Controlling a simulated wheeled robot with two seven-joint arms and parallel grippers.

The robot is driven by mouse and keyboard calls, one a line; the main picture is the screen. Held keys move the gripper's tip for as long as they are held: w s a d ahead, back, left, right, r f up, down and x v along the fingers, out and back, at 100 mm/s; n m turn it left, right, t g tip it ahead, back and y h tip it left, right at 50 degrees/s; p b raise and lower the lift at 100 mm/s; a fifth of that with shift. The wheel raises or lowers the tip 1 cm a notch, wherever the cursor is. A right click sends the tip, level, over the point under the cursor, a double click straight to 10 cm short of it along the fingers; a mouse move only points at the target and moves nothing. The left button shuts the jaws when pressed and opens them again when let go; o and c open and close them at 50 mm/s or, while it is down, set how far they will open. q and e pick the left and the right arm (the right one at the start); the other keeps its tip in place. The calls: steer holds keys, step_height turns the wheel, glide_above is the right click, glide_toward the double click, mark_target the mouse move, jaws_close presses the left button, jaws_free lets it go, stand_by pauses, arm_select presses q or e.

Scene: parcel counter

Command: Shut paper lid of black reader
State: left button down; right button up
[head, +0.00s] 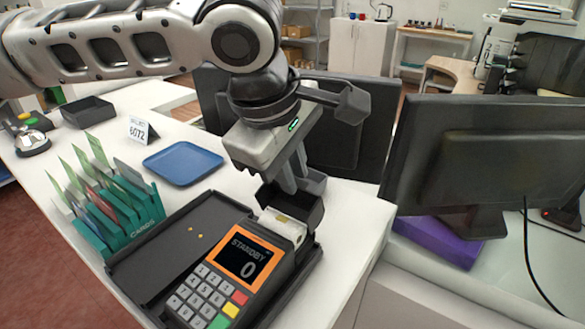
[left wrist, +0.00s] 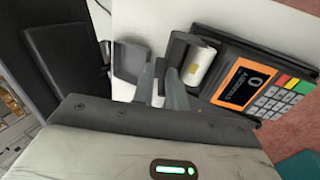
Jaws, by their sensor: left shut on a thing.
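The black reader (head: 215,284) stands on the white counter, with a keypad and an orange-framed screen reading STANDBY 0. Its paper bay at the far end is open, and a white paper roll (head: 282,227) shows in it. The roll also shows in the left wrist view (left wrist: 200,66). The raised dark paper lid (head: 314,184) stands beyond the bay; it also shows in the left wrist view (left wrist: 130,60). My left gripper (head: 291,180) points down at the lid, shut on it, its fingers partly hiding the contact. My right gripper is out of view.
A dark tray (head: 150,268) adjoins the reader. A green card rack (head: 118,222), a blue tray (head: 183,162) and a number sign (head: 142,130) stand to the left. Monitors (head: 480,145) stand behind and right. The counter edge is close on the right.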

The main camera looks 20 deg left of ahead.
arm_select(q)
steer(key=c, duration=1.5)
jaws_free()
steer(key=shift+o, duration=0.2)
steer(key=shift+r, duration=0.1)
steer(key=v, duration=1.5)
steer(key=shift+r+p, duration=0.35)
steer(key=shift+r, duration=0.05)
